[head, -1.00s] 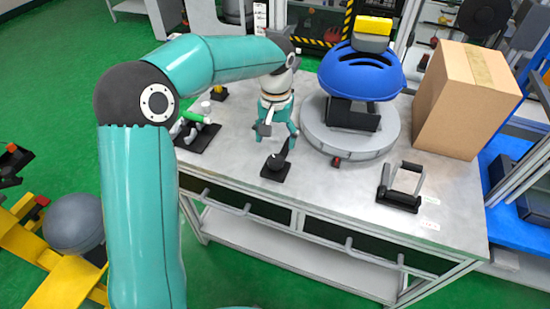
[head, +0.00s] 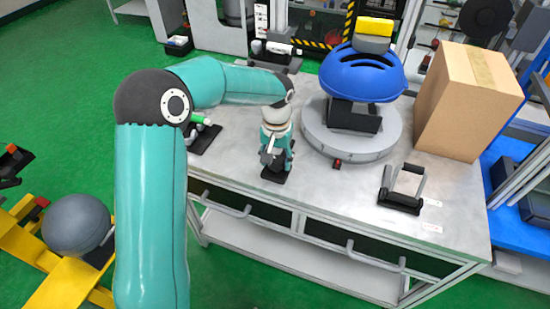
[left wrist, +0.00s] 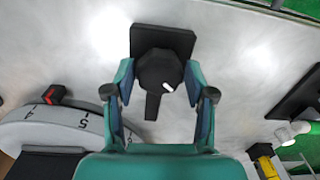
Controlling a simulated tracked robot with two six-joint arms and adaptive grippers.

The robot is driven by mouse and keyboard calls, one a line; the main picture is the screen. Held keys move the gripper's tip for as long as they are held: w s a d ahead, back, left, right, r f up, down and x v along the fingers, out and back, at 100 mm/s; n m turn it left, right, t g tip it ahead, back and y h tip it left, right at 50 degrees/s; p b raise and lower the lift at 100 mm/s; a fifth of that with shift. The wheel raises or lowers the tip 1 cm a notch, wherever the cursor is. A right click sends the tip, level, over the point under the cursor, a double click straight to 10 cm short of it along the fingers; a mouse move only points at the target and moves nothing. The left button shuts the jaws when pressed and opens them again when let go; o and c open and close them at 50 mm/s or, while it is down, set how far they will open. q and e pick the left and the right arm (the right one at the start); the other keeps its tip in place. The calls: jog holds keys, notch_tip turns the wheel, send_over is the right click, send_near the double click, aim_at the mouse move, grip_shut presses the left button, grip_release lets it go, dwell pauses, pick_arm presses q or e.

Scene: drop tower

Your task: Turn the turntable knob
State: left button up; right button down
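The black knob (left wrist: 160,70), with a white mark, sits on a square black base (left wrist: 163,38) in the left wrist view. A dark bar extends from it toward my gripper's palm. My left gripper (left wrist: 159,76) is open, its fingers on either side of the knob with small gaps visible. In the head view my left gripper (head: 275,152) points down over the base (head: 274,176) and hides most of the knob. The round grey turntable (head: 318,138) carries a blue helmet (head: 362,72) on a black stand. Its numbered edge (left wrist: 72,122) shows in the left wrist view. My right gripper is not in view.
A cardboard box (head: 465,100) stands right of the turntable. A black-and-grey frame (head: 402,186) lies at the table's front right. A black-based fixture with a green part (head: 201,119) is left of my gripper. Bare tabletop (head: 330,190) lies in front of the turntable.

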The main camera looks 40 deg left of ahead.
aim_at(277, 160)
pick_arm(q)
jog(key=c, duration=0.6)
jog(key=shift+m, duration=0.3)
jog(key=shift+m, duration=0.3)
jog(key=o, duration=1.1)
jog(key=shift+o, duration=0.2)
notch_tip(277, 160, up, 12)
